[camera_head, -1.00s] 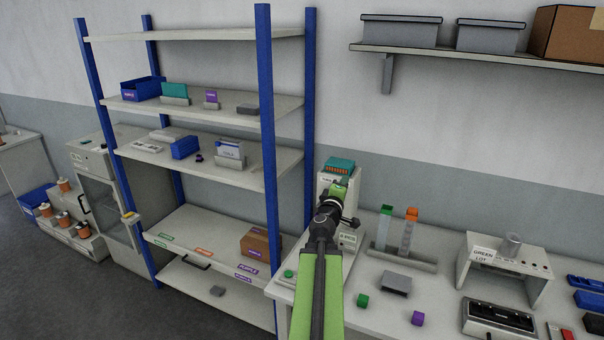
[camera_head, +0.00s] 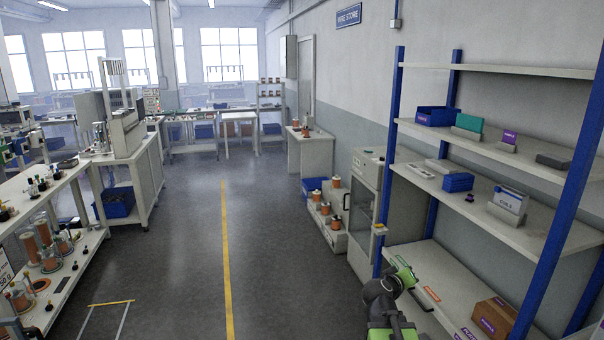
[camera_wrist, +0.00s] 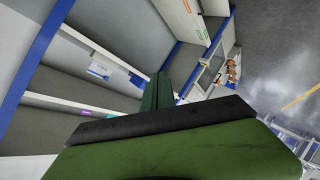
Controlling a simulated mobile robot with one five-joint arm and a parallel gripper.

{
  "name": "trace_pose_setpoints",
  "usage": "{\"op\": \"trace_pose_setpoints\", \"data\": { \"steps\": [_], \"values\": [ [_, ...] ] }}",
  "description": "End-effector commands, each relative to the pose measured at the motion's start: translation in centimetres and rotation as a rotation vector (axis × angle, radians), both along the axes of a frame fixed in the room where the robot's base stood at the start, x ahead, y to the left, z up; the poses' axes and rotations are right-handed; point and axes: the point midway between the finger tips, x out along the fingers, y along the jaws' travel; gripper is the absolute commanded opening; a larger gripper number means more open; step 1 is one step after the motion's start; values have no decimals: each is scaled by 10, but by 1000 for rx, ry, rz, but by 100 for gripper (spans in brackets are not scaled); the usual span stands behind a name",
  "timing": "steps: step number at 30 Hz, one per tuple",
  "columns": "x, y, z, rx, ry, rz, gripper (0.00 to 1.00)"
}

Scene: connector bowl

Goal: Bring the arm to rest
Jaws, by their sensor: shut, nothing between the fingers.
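My gripper (camera_head: 404,272) shows low at the right of the head view, green and dark, with my arm folded below it. It is in front of the shelf rack's lower part and appears apart from it. The wrist view shows my gripper (camera_wrist: 157,92) with its green fingers together and nothing held. The fingertips are small in the head view.
The blue-posted shelf rack (camera_head: 493,209) stands at the right with bins and a cardboard box (camera_head: 494,318). A cabinet (camera_head: 364,210) and spools (camera_head: 334,215) are beyond it. A workbench (camera_head: 80,200) stands at the left. The floor (camera_head: 190,240) between is open.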

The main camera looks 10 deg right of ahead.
Motion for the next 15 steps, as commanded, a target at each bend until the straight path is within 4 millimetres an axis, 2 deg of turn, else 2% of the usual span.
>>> {"op": "trace_pose_setpoints", "data": {
  "steps": [1, 4, 6, 10, 12, 15],
  "values": [
    [1, 38, -27, 91, 39, 6, 0],
    [-14, 108, -77, 295, 161, -1, 0],
    [-34, 154, -108, 440, 276, -6, 0],
    [-86, 216, -147, 705, 520, -29, 0],
    [-111, 240, -155, 805, 634, -25, 0],
    [-134, 259, -158, 874, 746, -12, 0]
  ]
}}
